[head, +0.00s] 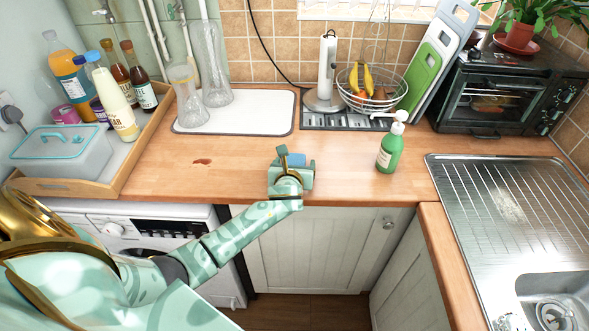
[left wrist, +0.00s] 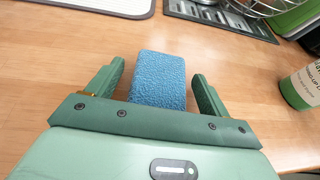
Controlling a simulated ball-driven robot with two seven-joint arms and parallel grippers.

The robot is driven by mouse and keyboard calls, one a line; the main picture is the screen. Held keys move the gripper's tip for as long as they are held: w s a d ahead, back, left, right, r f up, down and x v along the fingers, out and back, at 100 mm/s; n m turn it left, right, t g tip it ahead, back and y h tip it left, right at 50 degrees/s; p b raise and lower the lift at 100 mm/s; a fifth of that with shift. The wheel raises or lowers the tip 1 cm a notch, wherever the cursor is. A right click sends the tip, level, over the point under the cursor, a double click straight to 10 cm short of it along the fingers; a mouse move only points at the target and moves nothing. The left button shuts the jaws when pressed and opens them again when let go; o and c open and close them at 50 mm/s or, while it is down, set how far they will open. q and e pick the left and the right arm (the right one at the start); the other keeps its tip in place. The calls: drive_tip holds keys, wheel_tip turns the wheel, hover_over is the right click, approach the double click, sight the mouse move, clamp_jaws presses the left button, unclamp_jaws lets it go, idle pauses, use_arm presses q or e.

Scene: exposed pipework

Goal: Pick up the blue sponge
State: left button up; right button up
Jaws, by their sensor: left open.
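The blue sponge (left wrist: 158,80) lies on the wooden counter, between the two open fingers of my left gripper (left wrist: 156,85) in the left wrist view. Gaps show on both sides of it, so the fingers are not pressing on it. Its near end is hidden by the gripper body. In the head view, only a small part of the sponge (head: 296,160) shows behind my left gripper (head: 294,163), near the counter's front edge. My right gripper is not in view.
A green pump bottle (head: 391,148) stands on the counter to the right of the gripper. Behind are a white draining mat (head: 262,112) with glassware and a wire fruit basket (head: 372,95). A wooden tray (head: 140,150) with bottles is at left. Counter left of the gripper is mostly clear.

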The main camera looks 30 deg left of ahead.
use_arm(q)
drive_tip(key=c, duration=1)
drive_tip(key=shift+r, duration=0.1)
drive_tip(key=shift+c, duration=0.2)
